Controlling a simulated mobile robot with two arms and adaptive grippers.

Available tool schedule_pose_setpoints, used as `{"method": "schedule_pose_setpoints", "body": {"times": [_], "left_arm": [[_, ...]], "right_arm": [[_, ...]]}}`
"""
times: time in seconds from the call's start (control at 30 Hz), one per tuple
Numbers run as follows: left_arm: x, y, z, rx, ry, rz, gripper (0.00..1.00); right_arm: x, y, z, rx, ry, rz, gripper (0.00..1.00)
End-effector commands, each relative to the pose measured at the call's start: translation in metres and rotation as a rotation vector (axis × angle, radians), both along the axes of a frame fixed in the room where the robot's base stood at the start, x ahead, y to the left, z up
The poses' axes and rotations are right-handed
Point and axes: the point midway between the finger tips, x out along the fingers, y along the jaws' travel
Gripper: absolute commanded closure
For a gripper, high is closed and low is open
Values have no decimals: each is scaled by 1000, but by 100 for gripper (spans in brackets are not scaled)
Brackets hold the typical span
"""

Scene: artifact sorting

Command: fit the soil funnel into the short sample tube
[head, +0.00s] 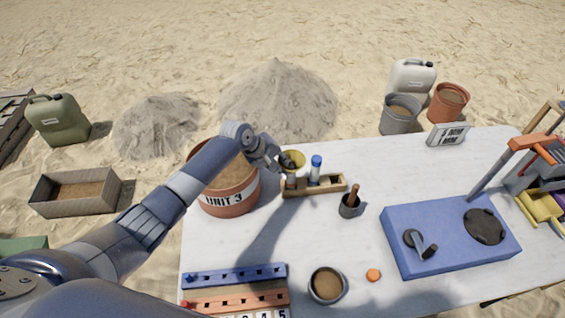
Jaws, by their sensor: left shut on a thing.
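The soil funnel (296,157) is a yellow cone with a wide open mouth. My left gripper (284,162) is shut on it, above the left end of a wooden rack (330,188). The short sample tube (291,182) stands upright in that end of the rack, directly below the funnel in the picture. The gripper and funnel hide the tube's top, so I cannot tell whether the funnel's spout is in it. A taller tube with a blue cap (316,163) stands to the right in the same rack. My right gripper is not in view.
A UNIT 3 bucket (228,200) stands left of the rack under my left arm. A dark cup with a brown-handled tool (349,206) stands right of it. A blue case (450,240), soil bowl (328,285) and orange cap (373,275) lie nearer. The table's back middle is clear.

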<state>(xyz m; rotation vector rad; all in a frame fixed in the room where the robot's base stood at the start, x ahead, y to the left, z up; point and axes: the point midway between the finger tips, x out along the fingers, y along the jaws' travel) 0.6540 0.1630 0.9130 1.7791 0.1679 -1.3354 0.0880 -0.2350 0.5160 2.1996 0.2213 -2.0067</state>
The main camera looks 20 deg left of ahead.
Motion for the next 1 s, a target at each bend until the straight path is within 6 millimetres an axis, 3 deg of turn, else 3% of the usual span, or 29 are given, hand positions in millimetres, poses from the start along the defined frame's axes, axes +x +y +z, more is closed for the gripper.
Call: {"method": "schedule_pose_setpoints", "body": {"times": [0.3,0.33,0.4,0.43,0.8,1.0], "left_arm": [[0,0,-9,0,0,1,100],[0,0,-8,0,0,1,84],[0,0,-8,0,0,0,68],[0,0,-8,0,0,0,65],[-1,1,-6,0,0,0,65],[-8,8,9,0,-2,0,65]], "right_arm": [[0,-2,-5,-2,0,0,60],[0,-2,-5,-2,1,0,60],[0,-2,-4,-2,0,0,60],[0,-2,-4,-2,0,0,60],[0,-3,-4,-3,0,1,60],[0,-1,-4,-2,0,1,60]]}}
